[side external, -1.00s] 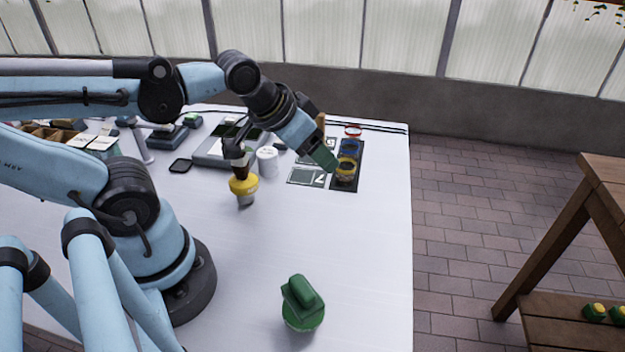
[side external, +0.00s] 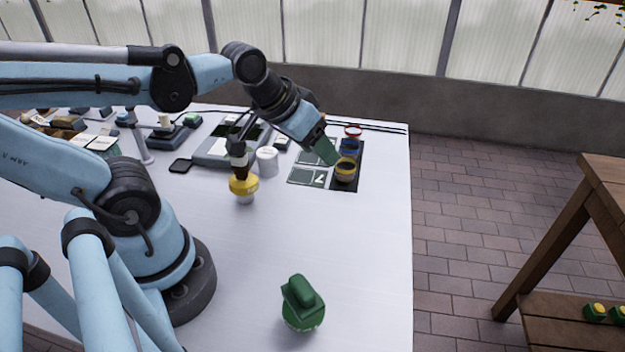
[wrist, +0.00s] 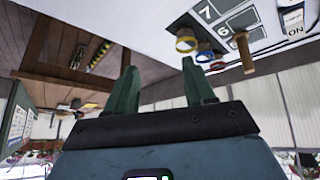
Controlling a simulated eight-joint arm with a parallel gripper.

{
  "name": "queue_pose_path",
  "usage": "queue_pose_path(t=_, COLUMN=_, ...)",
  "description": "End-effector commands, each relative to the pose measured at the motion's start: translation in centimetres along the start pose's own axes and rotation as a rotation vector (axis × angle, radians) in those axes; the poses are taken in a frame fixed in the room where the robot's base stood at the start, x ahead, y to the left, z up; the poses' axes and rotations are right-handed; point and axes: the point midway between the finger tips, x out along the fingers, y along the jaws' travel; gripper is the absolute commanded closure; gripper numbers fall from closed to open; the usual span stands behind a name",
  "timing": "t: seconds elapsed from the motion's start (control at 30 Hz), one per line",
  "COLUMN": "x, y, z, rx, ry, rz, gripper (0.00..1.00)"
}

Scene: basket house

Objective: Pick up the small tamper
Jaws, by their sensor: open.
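A short wooden handle (wrist: 245,52) stands beside the coloured rings in the wrist view; it may be the small tamper, but its lower end is unclear. In the side view it is mostly hidden behind my arm. A yellow piece with a dark top (side external: 243,182) and a green block-handled piece (side external: 302,303) also stand on the table; I cannot tell whether either is a tamper. My gripper (side external: 333,157) is over the far right of the table, near the yellow ring. Its green fingers (wrist: 160,85) are apart with nothing between them.
Yellow (side external: 346,172), blue (side external: 349,147) and red (side external: 353,131) rings sit in a row on a dark strip. A white cup (side external: 267,160) and a grey scale-like device (side external: 218,148) stand left of them. A wooden bench (side external: 590,230) stands at right.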

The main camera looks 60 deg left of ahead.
Motion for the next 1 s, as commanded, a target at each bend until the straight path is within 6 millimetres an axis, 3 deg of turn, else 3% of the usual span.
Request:
queue_pose_path(t=0.37, x=2.0, y=-4.0, z=-5.4, rx=-0.782, ry=-0.229, rz=0.106, gripper=0.47)
queue_pose_path(t=0.57, x=3.7, y=-7.5, z=-8.1, rx=-1.183, ry=-0.353, rz=0.188, gripper=0.47)
queue_pose_path(t=0.8, x=5.7, y=-13.5, z=-10.0, rx=-1.615, ry=-0.513, rz=0.313, gripper=0.47)
queue_pose_path(t=1.0, x=6.9, y=-19.5, z=-9.9, rx=-1.921, ry=-0.658, rz=0.443, gripper=0.47)
